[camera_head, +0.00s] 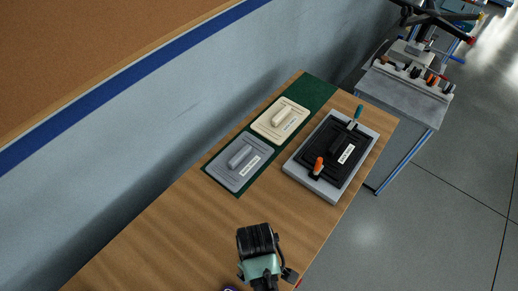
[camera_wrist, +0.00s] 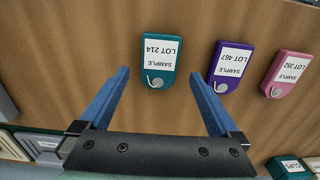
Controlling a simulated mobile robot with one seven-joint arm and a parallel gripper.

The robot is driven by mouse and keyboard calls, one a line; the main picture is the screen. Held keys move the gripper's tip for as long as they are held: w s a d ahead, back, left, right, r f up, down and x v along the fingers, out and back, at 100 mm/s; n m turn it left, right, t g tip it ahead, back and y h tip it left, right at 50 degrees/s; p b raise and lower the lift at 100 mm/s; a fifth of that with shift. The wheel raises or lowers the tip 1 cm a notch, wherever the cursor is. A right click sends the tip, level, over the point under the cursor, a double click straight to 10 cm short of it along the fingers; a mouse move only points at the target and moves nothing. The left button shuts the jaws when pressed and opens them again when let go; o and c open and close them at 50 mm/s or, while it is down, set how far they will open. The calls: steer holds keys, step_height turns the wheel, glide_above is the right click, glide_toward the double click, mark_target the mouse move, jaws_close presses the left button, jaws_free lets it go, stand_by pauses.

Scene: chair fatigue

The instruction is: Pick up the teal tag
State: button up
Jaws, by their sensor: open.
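The teal tag (camera_wrist: 172,47) lies flat on the wooden table in the wrist view. It has a white label reading SAMPLE LOT 214 and a small metal hook or ring at its lower end. My gripper (camera_wrist: 159,74) is open, with its two blue fingers spread apart. The tag shows ahead of the gap between the fingertips, and nothing is held. I cannot tell the height of the fingers above the table. In the head view my arm's end is at the bottom, and the teal tag is not visible there.
A purple tag (camera_wrist: 218,85) and a pink tag (camera_wrist: 273,90) lie to the right of the teal one. A teal CLIPS box (camera_wrist: 287,172) is at the lower right. The head view shows a grey tray (camera_head: 300,180) and grey and cream plates on the wooden table (camera_head: 165,225), beside a wall.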

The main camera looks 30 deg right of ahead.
steer(key=shift+f, duration=1.25)
steer(key=c, duration=1.4)
